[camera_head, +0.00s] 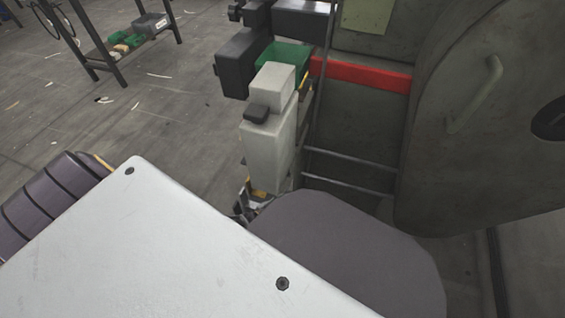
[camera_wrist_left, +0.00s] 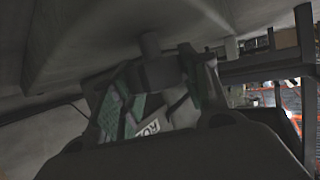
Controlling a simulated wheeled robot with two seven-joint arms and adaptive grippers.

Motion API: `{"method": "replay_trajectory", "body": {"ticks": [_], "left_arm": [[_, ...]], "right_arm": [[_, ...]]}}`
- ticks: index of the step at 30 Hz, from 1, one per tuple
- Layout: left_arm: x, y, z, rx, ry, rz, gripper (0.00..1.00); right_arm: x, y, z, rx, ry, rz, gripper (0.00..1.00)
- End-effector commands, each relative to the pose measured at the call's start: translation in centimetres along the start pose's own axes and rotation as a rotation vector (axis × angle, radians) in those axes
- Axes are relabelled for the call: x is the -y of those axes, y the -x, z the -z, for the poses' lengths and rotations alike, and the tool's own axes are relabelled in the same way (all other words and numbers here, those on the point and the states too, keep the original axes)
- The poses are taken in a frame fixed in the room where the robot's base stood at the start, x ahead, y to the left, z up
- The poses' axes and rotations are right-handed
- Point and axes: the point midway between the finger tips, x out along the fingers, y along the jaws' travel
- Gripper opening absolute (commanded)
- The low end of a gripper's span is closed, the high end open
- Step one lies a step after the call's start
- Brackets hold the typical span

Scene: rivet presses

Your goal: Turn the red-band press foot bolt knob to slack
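The press with the red band (camera_head: 360,74) stands right of centre in the head view. In the dim left wrist view, a short dark knob (camera_wrist_left: 160,71) hangs on a stem below a broad grey metal underside (camera_wrist_left: 110,40). I take it as the foot bolt knob. My left gripper (camera_wrist_left: 163,68) reaches up to it, one finger on each side, and the fingertips appear to meet the knob's sides. Shadow hides the exact contact. The head view does not show the knob or this grip clearly. My right gripper is in neither view.
A pale box (camera_head: 268,145) and a green bin (camera_head: 285,56) stand beside the press. A curved grey cover with a handle (camera_head: 475,95) fills the right. A dark rack (camera_head: 125,47) stands at the upper left. Open floor (camera_head: 150,110) with scattered scraps lies between.

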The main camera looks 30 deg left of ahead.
Motion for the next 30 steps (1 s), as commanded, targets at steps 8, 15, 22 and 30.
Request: {"method": "replay_trajectory", "body": {"ticks": [8, 15, 22, 30], "left_arm": [[-0.02, 0.01, 0.0, 0.0, 0.001, 0.002, 0.2], [-0.08, -0.08, 0.17, -0.004, 0.019, 0.043, 0.2], [-0.1, -0.14, 0.25, -0.006, 0.047, 0.108, 0.2], [0.0, -0.22, 0.37, -0.008, 0.078, 0.184, 0.2]], "right_arm": [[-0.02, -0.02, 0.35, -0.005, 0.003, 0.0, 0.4], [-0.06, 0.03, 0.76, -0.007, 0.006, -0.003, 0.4], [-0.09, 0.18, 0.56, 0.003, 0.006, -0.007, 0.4], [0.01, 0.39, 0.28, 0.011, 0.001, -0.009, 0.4]]}}
